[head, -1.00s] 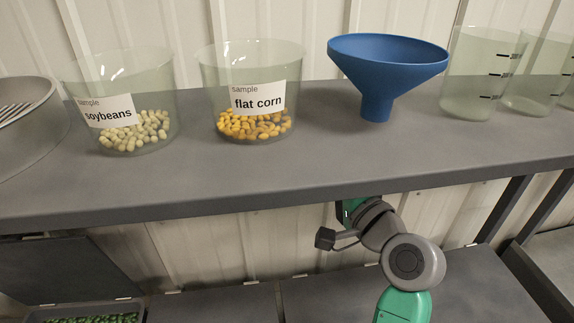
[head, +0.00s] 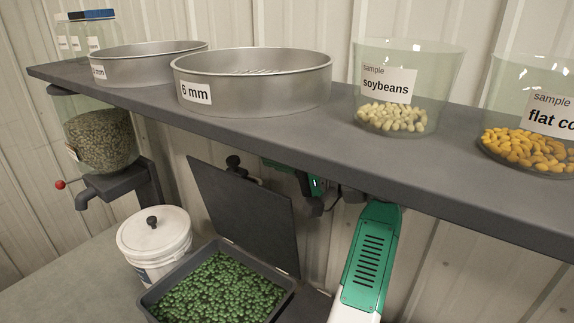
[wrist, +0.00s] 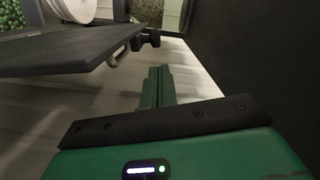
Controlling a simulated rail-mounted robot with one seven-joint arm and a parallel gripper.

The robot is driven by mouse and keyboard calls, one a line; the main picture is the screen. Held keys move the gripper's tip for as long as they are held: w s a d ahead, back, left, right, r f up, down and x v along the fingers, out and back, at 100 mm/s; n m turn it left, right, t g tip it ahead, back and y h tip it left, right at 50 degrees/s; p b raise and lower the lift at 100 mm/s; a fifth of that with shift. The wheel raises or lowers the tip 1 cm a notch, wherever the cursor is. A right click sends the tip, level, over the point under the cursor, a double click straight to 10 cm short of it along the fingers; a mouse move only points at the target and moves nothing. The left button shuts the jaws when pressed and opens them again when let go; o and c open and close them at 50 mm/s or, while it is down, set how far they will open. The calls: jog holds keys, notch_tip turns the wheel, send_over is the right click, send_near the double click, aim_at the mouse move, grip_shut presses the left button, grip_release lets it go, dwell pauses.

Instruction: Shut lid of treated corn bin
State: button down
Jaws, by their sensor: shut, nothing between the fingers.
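The treated corn bin (head: 286,283) is a dark grey tray-like bin filled with green kernels, low in the head view. Its dark lid (head: 245,212) stands open, tilted back from the bin's rear edge. In the wrist view the lid (wrist: 70,52) is a dark panel at upper left, with green kernels beyond it. My gripper (wrist: 159,74) is shut and empty, its green fingers apart from the lid, on the side away from the kernels. In the head view my arm reaches behind the lid under the shelf, and the fingers are hidden.
The grey shelf (head: 250,128) overhangs the bin, carrying two metal sieves (head: 255,82) and the soybeans (head: 400,100) and flat corn samples. A white bucket (head: 155,238) with a knobbed lid stands left of the bin. A seed hopper (head: 100,140) hangs at far left.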

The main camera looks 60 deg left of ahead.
jog(key=x, duration=0.5)
dwell(0.3)
